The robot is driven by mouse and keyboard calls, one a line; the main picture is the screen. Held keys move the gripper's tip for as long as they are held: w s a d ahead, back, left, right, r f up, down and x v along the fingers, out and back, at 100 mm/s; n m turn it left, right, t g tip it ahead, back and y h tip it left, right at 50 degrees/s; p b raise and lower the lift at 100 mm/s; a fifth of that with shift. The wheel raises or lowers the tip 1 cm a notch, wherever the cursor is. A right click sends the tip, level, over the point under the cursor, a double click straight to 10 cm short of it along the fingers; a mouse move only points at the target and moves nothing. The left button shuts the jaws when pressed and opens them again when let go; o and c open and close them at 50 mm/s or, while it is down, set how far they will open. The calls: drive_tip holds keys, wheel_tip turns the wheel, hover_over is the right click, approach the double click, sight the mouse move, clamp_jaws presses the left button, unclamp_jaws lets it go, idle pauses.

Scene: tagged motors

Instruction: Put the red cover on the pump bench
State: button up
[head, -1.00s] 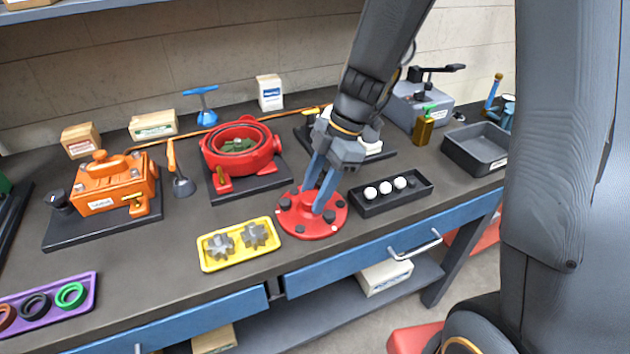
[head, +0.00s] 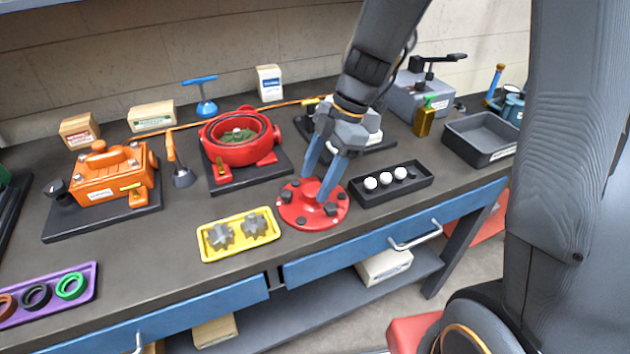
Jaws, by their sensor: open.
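The red cover (head: 310,215) is a round red disc with dark bolts around its rim, lying on the bench top near the front edge. My gripper (head: 318,190) is open above it, its two blue-grey fingers pointing down on either side of the cover's middle. The fingers hide part of the cover's centre, and I cannot tell whether they touch it. A red round pump body (head: 240,150), open at the top with a green part inside, sits on a dark base plate (head: 222,182) left of and behind the cover.
A yellow tray (head: 209,254) with two grey gears lies just left of the cover. A black tray (head: 380,197) with white balls is close on the right.

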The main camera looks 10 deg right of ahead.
drive_tip(key=b+v, duration=0.2)
drive_tip(key=v, duration=0.8)
drive_tip(key=s+d+f+m+h, duration=0.1)
drive_tip(key=s+d+f+m, duration=0.1)
drive_tip(key=m, duration=0.4)
drive_tip(key=s+d+f+m+t+h, duration=0.1)
drive_tip(key=s+d+f+m, duration=0.1)
drive_tip(key=m, duration=0.4)
drive_tip(key=s+d+f+m+h, duration=0.2)
drive_tip(key=s+d+f+m, duration=0.1)
drive_tip(key=f+m, duration=0.3)
drive_tip(key=shift+s+d+f+t, duration=0.1)
drive_tip(key=shift+s+t, duration=0.2)
drive_tip(key=m, duration=0.1)
drive_tip(key=s+f+m, duration=0.1)
drive_tip(key=m, duration=0.1)
drive_tip(key=shift+s+d+f+t, duration=0.1)
drive_tip(key=shift+s+d+t, duration=0.05)
drive_tip(key=shift+d+t, duration=0.2)
